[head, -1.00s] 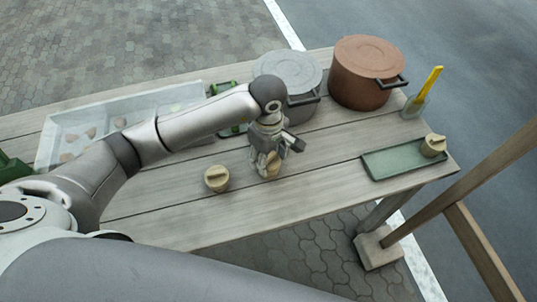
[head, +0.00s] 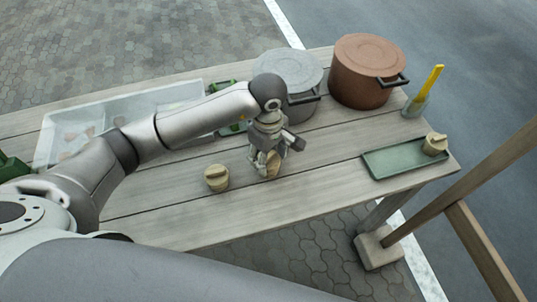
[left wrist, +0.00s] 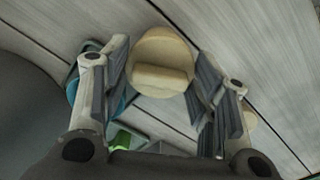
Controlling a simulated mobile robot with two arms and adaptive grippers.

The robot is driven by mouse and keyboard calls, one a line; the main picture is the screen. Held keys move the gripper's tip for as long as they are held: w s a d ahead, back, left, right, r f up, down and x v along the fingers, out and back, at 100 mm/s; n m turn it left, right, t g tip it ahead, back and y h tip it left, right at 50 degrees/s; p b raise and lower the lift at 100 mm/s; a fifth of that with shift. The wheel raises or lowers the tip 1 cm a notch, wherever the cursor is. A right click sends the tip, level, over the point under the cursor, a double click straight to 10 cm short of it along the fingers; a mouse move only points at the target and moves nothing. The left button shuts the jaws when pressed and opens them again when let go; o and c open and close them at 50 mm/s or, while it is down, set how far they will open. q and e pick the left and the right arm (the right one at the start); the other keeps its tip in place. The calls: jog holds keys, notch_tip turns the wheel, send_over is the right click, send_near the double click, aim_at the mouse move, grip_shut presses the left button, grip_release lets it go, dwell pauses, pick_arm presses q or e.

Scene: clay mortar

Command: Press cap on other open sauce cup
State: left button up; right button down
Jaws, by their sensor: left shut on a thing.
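My left gripper (head: 268,168) is low over the front middle of the table, its fingers pointing down. In the left wrist view the gripper (left wrist: 160,80) is shut on a round beige cap (left wrist: 163,58) with a raised bar across its top. Whether a cup sits under this cap is hidden by the fingers and the cap. A beige sauce cup with a cap on it (head: 216,178) stands upright just left of the gripper. Another capped cup (head: 434,144) stands on the green tray at the right. My right gripper is not in view.
The green tray (head: 385,164) lies at the table's right end. A grey pot (head: 290,70) and a brown lidded pot (head: 366,75) stand behind the gripper. A yellow-handled tool (head: 433,78) stands in a holder. A pale divided container (head: 105,115) is at left.

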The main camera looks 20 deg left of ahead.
pick_arm(q)
jog(key=shift+b, duration=0.3)
dwell(0.4)
dwell(0.5)
jog(key=shift+f+b, duration=0.25)
jog(key=shift+b, duration=0.25)
jog(key=shift+f+b, duration=0.2)
jog(key=shift+b, duration=0.25)
dwell(0.6)
jog(key=o, duration=0.8)
jog(key=shift+c, duration=0.2)
jog(key=o, duration=0.5)
